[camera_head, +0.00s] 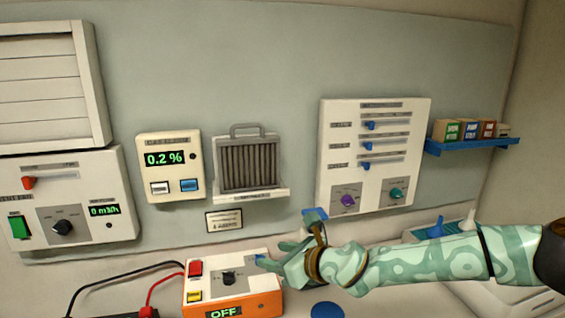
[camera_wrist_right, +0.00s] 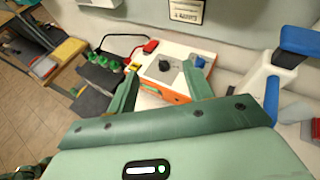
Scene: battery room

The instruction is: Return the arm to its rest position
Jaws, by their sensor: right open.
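My right arm, with its green patterned sleeve, comes in from the right in the head view. My right gripper (camera_head: 288,246) is over the right side of an orange and white box (camera_head: 262,304) whose display reads OFF. In the right wrist view the two green fingers of the gripper (camera_wrist_right: 163,84) are spread apart with nothing between them. Beyond them is the top of the box (camera_wrist_right: 155,61) with a black knob. I cannot tell whether a finger touches the box. My left gripper is not in view.
A white panel with sliders (camera_head: 412,152), a meter reading 0.2 % (camera_head: 150,178) and a ribbed filter unit (camera_head: 248,165) are on the wall. A blue shelf (camera_head: 475,146) holds small boxes. In the wrist view, a white thing with a blue handle (camera_wrist_right: 300,41) stands close on the right.

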